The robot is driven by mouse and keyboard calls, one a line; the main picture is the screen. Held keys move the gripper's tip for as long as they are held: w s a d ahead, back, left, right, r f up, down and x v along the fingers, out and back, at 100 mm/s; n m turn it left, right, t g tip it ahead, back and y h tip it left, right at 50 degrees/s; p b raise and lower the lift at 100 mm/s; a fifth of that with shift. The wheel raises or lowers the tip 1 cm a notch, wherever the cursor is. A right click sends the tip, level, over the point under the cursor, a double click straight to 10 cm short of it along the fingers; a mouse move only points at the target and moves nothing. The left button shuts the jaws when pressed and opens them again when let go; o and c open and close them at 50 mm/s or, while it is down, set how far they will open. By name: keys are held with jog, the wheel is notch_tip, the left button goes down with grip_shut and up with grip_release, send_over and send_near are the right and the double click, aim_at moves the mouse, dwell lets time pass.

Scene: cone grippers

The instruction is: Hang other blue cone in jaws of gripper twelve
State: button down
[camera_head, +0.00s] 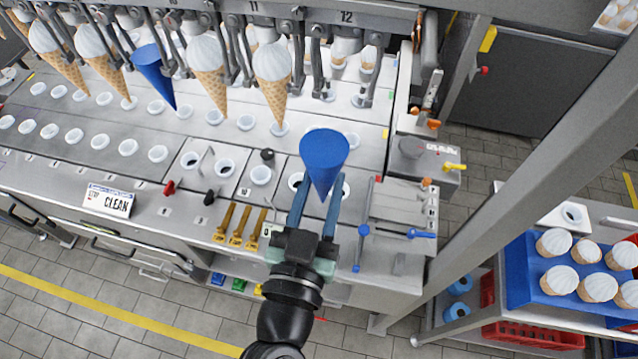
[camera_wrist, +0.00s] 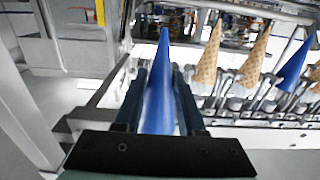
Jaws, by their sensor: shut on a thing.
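A blue cone (camera_head: 323,150) is held point down in my gripper (camera_head: 320,190), between its two long blue fingers, above the front of the machine. The wrist view shows the same cone (camera_wrist: 160,95) between the fingers (camera_wrist: 159,72). The jaws of gripper twelve (camera_head: 368,85) hang under the label 12 (camera_head: 347,17), beyond and above the held cone; no cone shows in their front pair. Another blue cone (camera_head: 155,75) hangs point down in jaws farther left. It also shows at the right of the wrist view (camera_wrist: 296,66).
Waffle cones with white tops (camera_head: 272,75) hang in neighbouring jaws to the left of twelve. An upright side frame with orange knobs (camera_head: 425,115) stands right of twelve. A blue tray (camera_head: 520,285) with several cones is at the right. The deck has rows of white cups (camera_head: 261,175).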

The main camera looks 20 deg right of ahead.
jog(key=shift+r+p, duration=0.15)
jog(key=shift+p, duration=0.4)
jog(key=shift+w+d+r+p, duration=0.1)
jog(key=shift+w+d+p, duration=0.05)
jog(key=shift+w+p, duration=0.2)
jog(key=shift+f+p+x, duration=0.15)
jog(key=shift+p+x, duration=0.85)
jog(key=shift+x, duration=0.45)
jog(key=shift+f+p+x, duration=0.1)
jog(key=shift+p+x, duration=0.85)
jog(key=shift+x, duration=0.45)
jog(key=shift+r+p, duration=0.1)
jog(key=shift+p, duration=0.3)
jog(key=shift+d, duration=0.1)
jog(key=shift+p+x, duration=0.95)
jog(key=shift+x, duration=0.75)
